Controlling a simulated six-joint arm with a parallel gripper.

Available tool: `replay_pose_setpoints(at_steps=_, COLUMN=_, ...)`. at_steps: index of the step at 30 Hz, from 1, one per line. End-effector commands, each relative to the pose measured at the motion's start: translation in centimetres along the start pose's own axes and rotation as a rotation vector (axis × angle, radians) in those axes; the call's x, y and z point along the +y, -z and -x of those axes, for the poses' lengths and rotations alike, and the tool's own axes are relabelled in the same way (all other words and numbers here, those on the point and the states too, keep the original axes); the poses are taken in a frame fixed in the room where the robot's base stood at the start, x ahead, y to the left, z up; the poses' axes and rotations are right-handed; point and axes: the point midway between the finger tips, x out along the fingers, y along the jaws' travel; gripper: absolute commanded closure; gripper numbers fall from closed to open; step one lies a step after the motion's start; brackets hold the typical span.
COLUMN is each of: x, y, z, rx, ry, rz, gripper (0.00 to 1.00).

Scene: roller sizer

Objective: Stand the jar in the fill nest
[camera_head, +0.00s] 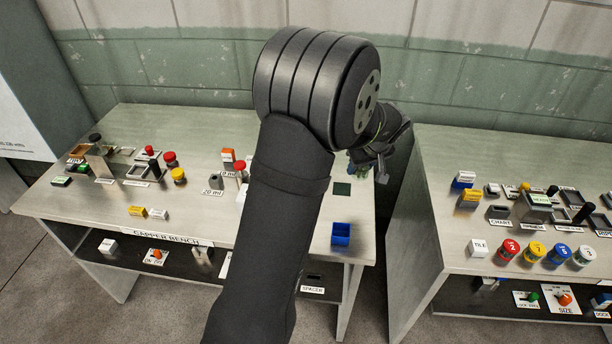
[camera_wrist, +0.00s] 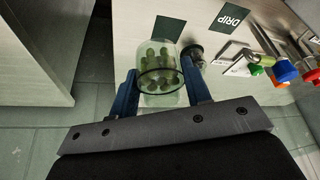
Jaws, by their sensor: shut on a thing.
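I cannot make out a label for the fill nest. A small dark round fitting (camera_wrist: 193,54) stands right beside the jar in the wrist view; I cannot tell what it is.
A dark green DRIP pad (camera_wrist: 231,17) lies near the jar. A blue open bin (camera_head: 341,233) stands at the capper bench's (camera_head: 100,212) front right. My arm hides the bench's middle. A gap separates it from the right bench (camera_head: 436,205), which carries several labelled items.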

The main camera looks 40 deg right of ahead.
Motion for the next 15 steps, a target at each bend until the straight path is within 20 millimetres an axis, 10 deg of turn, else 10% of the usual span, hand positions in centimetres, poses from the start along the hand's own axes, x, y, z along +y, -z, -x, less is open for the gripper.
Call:
replay_pose_setpoints(at_steps=9, x=-9.3, y=11.0, z=-5.2, rx=0.001, ry=0.302, rz=0.726, gripper=0.81)
replay_pose_setpoints(at_steps=15, x=-14.4, y=14.8, z=-6.8, rx=0.000, ry=0.441, rz=1.064, gripper=0.81)
